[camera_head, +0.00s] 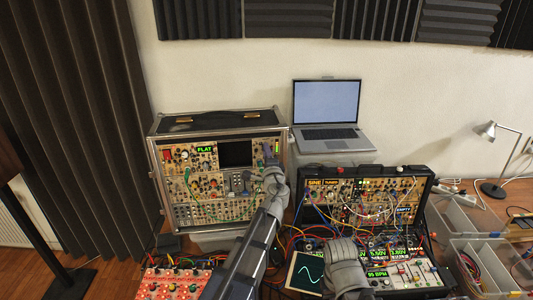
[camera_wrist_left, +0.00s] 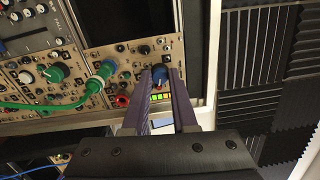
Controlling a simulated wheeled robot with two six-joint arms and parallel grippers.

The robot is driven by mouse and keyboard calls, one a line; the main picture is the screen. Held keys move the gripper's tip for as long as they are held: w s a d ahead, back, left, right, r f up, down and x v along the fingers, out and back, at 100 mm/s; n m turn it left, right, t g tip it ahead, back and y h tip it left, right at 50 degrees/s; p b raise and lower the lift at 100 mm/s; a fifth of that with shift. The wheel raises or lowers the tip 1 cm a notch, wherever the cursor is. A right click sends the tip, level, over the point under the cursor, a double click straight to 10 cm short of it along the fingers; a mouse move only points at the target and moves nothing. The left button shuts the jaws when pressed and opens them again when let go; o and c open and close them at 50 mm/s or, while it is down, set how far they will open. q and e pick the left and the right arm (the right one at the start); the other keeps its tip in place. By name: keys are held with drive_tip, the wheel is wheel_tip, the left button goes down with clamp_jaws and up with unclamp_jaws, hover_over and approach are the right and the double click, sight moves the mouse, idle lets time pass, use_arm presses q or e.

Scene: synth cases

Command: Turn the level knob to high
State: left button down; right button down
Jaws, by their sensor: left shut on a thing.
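The level knob is a small blue knob (camera_wrist_left: 159,74) on the beige synth panel, with a lit green and yellow bar (camera_wrist_left: 160,96) just below it in the left wrist view. My left gripper (camera_wrist_left: 161,78) has its two purple-grey fingers on either side of the knob and is shut on it. In the head view my left gripper (camera_head: 270,160) is at the upper right of the upright case (camera_head: 152,175), hiding the knob. The knob's pointer cannot be made out. My right arm's end (camera_head: 346,268) is low in front of the second case; its fingers cannot be made out.
Green cables (camera_wrist_left: 95,88) plug in to the left of the knob in the left wrist view. An open black case (camera_head: 432,190) full of patch cables stands to the right. A laptop (camera_head: 327,103) stands behind. Clear bins (camera_head: 480,255) are at the far right.

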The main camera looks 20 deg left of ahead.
use_arm(q)
drive_tip(key=m, duration=0.5)
drive_tip(key=shift+m, duration=0.6)
drive_tip(key=c, duration=0.7)
unclamp_jaws()
drive_tip(key=v, duration=0.8)
drive_tip(key=shift+a, duration=0.1)
